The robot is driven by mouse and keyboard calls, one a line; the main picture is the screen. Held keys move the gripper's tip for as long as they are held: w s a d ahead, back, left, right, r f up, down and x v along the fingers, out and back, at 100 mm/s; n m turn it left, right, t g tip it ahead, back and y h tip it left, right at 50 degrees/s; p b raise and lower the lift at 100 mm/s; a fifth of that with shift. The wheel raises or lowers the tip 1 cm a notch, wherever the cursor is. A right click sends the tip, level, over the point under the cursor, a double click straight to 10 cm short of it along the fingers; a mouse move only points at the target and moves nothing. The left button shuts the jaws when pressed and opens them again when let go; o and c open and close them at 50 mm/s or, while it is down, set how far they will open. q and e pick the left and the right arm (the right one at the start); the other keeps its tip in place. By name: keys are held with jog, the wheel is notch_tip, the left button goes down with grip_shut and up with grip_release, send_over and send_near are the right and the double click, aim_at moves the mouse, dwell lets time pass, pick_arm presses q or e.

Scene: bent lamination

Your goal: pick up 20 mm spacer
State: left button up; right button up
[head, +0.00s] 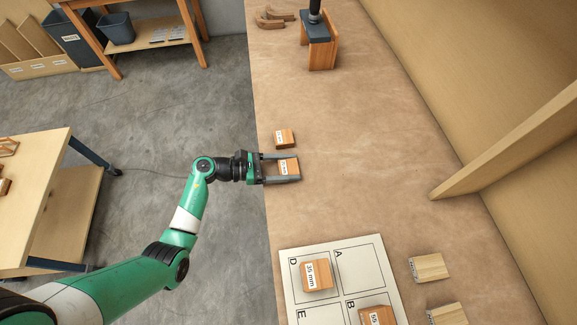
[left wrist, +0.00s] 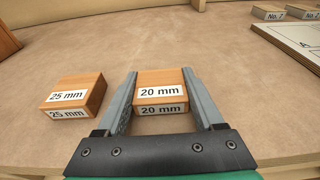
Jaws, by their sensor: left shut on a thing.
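The 20 mm spacer (left wrist: 161,88) is a small orange-brown wooden block with white "20 mm" labels on its top and front. It sits between the two fingers of my left gripper (left wrist: 161,95), which is shut on it, one finger along each side. In the head view the same spacer (head: 288,167) lies between the fingers of my left gripper (head: 283,169), near the left edge of the bench. I cannot tell whether the spacer is clear of the bench top. My right gripper is not in view.
The 25 mm spacer (left wrist: 73,96) lies just left of my left gripper in the wrist view. In the head view a white lettered board (head: 335,255) holds a 35 mm block (head: 317,276) and another block. A wooden divider (head: 500,150) stands on the right. The bench middle is clear.

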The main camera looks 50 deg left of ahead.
aim_at(288, 167)
pick_arm(q)
notch_tip(288, 167, up, 4)
jog(key=shift+f+p, duration=0.1)
jog(key=shift+p, duration=0.85)
jog(key=s+r+p, duration=0.1)
jog(key=s+d+r+p, duration=0.1)
jog(key=r, duration=0.1)
jog(key=s+r+p, duration=0.1)
jog(key=shift+d+r, duration=0.15)
jog(key=shift+d, duration=0.25)
jog(key=s+d+r+p, duration=0.2)
jog(key=s+d+r, duration=0.2)
jog(key=s, duration=0.5)
jog(key=shift+d+r, duration=0.4)
jog(key=shift+d, duration=0.25)
